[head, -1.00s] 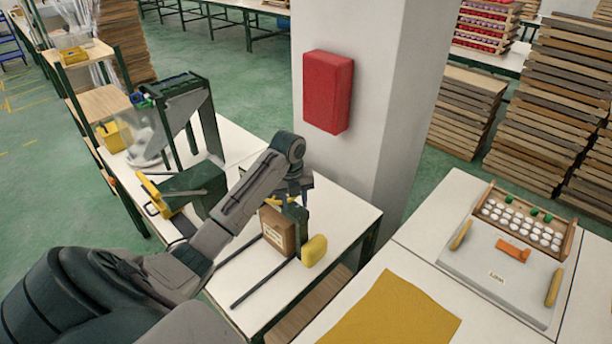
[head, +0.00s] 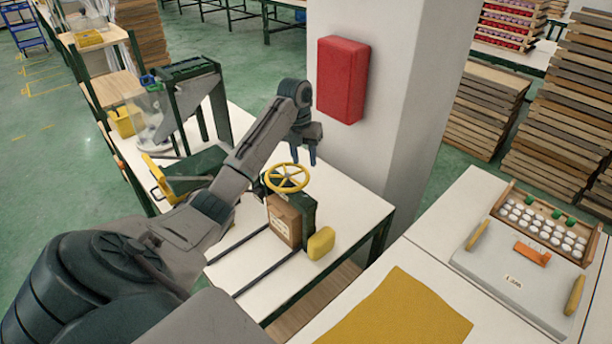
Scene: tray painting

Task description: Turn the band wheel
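The yellow band wheel (head: 287,177) is a spoked ring on top of a dark green machine (head: 305,205) on the white table. My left gripper (head: 302,155) is just above and beyond the wheel, pointing down. Its two fingers look apart with nothing between them, and it appears clear of the wheel. A brown box (head: 284,222) with a label sits against the machine's front. My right gripper is not in view.
Two dark rails (head: 268,272) run from the machine along the table (head: 345,205). A yellow pad (head: 321,243) is at its right side. A pillar with a red box (head: 342,80) stands behind. A dark green machine with a hopper (head: 190,95) stands to the left.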

